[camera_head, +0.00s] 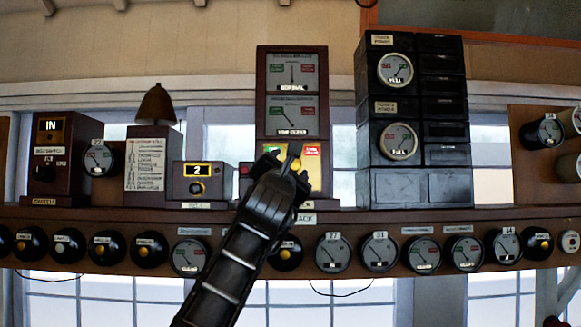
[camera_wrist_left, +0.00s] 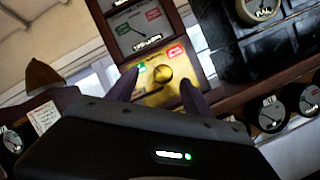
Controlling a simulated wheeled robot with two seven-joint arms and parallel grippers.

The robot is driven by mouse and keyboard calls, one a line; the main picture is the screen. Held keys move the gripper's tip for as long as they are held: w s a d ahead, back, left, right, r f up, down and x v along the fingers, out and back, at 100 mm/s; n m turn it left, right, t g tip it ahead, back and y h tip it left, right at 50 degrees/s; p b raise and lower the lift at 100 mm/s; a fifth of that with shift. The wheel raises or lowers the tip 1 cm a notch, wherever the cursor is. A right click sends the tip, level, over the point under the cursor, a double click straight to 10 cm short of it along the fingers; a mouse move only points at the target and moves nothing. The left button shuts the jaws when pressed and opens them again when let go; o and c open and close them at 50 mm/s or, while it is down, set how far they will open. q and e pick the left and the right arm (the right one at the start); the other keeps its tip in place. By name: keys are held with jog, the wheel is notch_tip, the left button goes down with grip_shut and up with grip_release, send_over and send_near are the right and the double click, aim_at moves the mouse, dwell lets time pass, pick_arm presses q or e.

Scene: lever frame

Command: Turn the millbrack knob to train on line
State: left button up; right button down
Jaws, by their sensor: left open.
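The millbrack knob, a round brass knob, sits on a brass plate in the lower part of the tall wooden instrument case (camera_head: 264,100). In the left wrist view the knob (camera_wrist_left: 163,76) shows between my two fingers, with a green label (camera_wrist_left: 142,68) at its upper left and a red label (camera_wrist_left: 175,53) at its upper right. My left gripper (camera_head: 286,163) is open in front of the plate, its fingers on either side of the knob; I cannot tell whether they touch it. In the head view the gripper hides most of the plate. My right gripper is not in view.
Two dials with labels sit above the plate. A black cabinet with gauges (camera_head: 420,186) stands to the right. A small box showing "2" (camera_head: 197,170) and a bell (camera_head: 156,105) are on the left. Several dials and knobs line the shelf front below.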

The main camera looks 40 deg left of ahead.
aim_at(293, 165)
pick_arm(q)
jog(key=shift+w+a+f+n+g+y, duration=0.1)
jog(key=shift+w+f+n+y, duration=0.2)
jog(key=shift+n, duration=0.85)
jog(key=shift+w+a+f+n+g+y, duration=0.1)
jog(key=shift+w+f+n+y, duration=0.3)
jog(key=shift+n, duration=0.7)
jog(key=shift+w+a+f+n+g+y, duration=0.15)
jog(key=shift+f+n, duration=0.25)
jog(key=shift+n, duration=0.75)
jog(key=p+x, duration=0.7)
jog(key=shift+r, duration=0.2)
jog(key=shift+w+a, duration=0.2)
jog(key=shift+w, duration=0.05)
jog(key=shift+f, duration=0.1)
